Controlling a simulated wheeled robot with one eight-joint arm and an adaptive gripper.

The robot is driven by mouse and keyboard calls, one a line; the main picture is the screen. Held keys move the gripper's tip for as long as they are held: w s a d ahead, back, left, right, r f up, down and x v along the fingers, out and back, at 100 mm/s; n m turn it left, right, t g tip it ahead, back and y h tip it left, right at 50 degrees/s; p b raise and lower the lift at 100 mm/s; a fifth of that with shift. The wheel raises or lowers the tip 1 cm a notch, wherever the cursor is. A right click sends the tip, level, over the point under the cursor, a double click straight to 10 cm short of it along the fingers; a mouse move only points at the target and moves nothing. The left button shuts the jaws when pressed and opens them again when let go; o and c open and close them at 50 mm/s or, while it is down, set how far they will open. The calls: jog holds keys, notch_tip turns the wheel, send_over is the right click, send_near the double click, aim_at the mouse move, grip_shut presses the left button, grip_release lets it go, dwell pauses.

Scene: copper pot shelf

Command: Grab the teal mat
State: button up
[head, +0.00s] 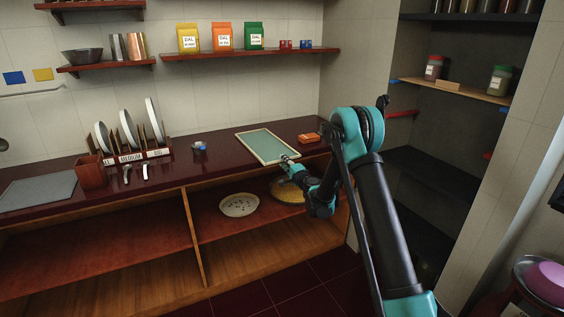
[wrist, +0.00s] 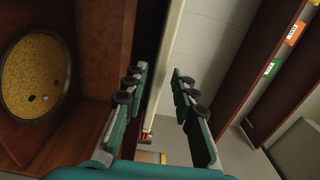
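The teal mat (head: 267,147) lies flat on the dark red countertop and has a pale cream border. In the head view my gripper (head: 287,160) is at the mat's front right edge, by the counter's front. In the wrist view my gripper (wrist: 160,75) is open, with its fingers clearly apart. A pale strip, which looks like the mat's edge (wrist: 167,70), runs between the two fingers. I cannot tell whether either finger touches it. The mat's teal face is not seen in the wrist view.
A small orange box (head: 308,138) sits right of the mat, and a small blue-and-white item (head: 199,147) is to its left. Below the countertop (head: 218,172), a speckled plate (head: 239,205) and a yellow-filled tray (wrist: 35,75) rest on the lower shelf. A plate rack stands farther left.

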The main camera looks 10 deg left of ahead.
jog(key=shift+w+a, duration=0.4)
jog(key=shift+w, duration=0.1)
jog(key=shift+c, duration=1.1)
jog(key=c, duration=0.4)
notch_tip(320, 180, up, 2)
jog(key=shift+r, duration=0.25)
